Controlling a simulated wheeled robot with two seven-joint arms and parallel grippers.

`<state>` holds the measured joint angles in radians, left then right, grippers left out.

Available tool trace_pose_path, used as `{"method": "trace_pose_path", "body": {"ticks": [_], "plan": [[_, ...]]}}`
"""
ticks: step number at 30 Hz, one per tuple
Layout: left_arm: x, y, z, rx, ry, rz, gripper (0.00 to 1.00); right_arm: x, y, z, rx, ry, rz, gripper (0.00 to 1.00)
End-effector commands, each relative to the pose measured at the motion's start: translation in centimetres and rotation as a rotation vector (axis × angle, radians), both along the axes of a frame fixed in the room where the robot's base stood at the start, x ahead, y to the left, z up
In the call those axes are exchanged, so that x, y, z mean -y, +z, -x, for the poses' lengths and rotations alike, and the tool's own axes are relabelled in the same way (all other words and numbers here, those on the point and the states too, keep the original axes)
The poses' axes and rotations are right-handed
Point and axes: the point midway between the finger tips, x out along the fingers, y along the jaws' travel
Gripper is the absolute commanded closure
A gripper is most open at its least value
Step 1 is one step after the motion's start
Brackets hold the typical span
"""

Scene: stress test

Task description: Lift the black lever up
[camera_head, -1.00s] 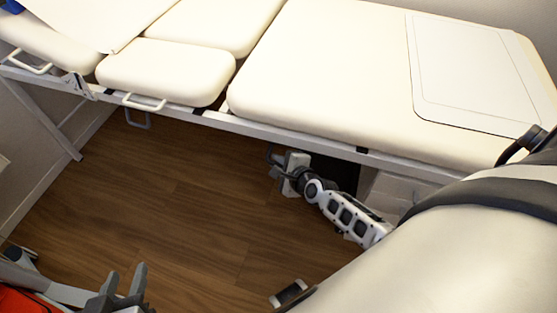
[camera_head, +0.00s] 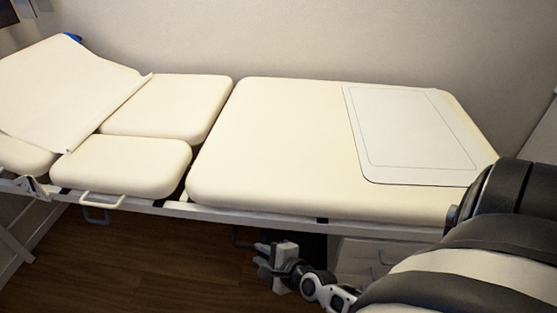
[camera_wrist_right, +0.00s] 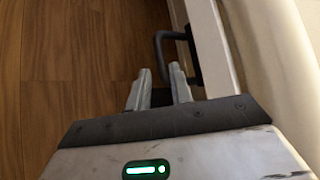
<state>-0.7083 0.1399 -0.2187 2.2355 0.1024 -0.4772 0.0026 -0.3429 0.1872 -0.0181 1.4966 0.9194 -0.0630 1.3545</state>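The black lever (camera_wrist_right: 160,48) is a bent dark bar that comes out from under the bed's side rail. In the head view it shows only as a small dark bar (camera_head: 236,238) below the rail. My right gripper (camera_head: 264,261) is beside it, under the bed edge. In the right wrist view the fingers of my right gripper (camera_wrist_right: 160,80) are apart, and the lever's lower end appears between or just beyond the tips. I cannot tell whether they touch it. My left gripper is not in view.
A cream padded treatment bed (camera_head: 270,150) with a pale metal rail (camera_head: 270,214) stands above the lever. A white handle (camera_head: 100,200) hangs from the rail further left. A white drawer unit (camera_head: 365,258) stands under the bed at right. Wood floor (camera_head: 150,260) left of my gripper is clear.

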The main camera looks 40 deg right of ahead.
Motion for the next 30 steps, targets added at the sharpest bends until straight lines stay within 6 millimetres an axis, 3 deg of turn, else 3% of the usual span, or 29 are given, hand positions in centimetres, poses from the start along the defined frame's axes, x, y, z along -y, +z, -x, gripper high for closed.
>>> {"method": "trace_pose_path", "body": {"ticks": [6,11,30], "plan": [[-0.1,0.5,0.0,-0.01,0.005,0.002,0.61,0.2,2.2,4.2,-0.001,0.001,0.001,0.78],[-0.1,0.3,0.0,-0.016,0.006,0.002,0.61,0.3,2.9,5.8,0.0,0.0,0.001,0.78],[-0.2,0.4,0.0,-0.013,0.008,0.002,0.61,0.3,3.2,6.3,0.001,0.0,0.0,0.78]]}}
